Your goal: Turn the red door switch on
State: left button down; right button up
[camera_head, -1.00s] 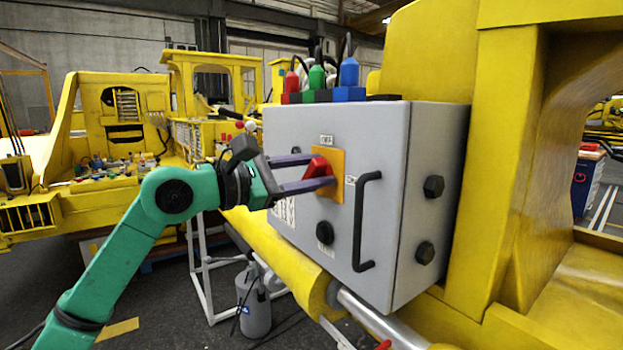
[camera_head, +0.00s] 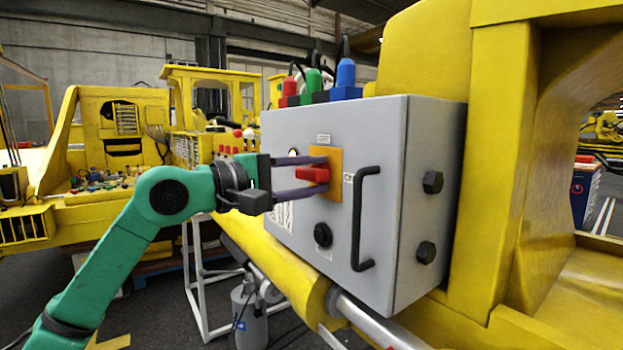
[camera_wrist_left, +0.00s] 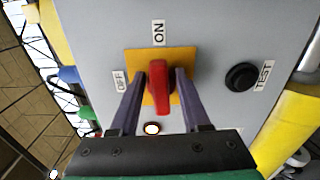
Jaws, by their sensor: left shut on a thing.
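The red door switch (camera_head: 314,174) sits on a yellow plate (camera_head: 336,165) on the door of a grey box (camera_head: 402,180). Its handle lies level in the head view. In the left wrist view the red handle (camera_wrist_left: 159,85) is lined up with the ON label (camera_wrist_left: 158,32), and the OFF label (camera_wrist_left: 120,81) is to its left. My left gripper (camera_head: 313,176) has one finger above and one below the handle, shut on it. My right gripper is not in view.
A round lamp (camera_wrist_left: 152,128) near the switch is lit. A black TEST button (camera_head: 323,235) and a black door handle (camera_head: 363,220) stick out from the door. Red, green and blue (camera_head: 346,72) connectors stand on top of the box. A yellow machine frame surrounds it.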

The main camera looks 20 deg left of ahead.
pick_arm(q)
jog(key=shift+f+m, duration=0.1)
jog(key=shift+m, duration=0.3)
jog(key=c, duration=0.7)
grip_release()
jog(key=shift+s+a+f+b, duration=0.1)
jog(key=shift+s+a+b, duration=0.15)
jog(key=shift+b, duration=0.15)
jog(key=b+v, duration=0.5)
jog(key=v, duration=0.8)
jog(key=shift+s+a+b, duration=0.15)
jog(key=shift+s+b, duration=0.2)
jog(key=shift+b, duration=0.05)
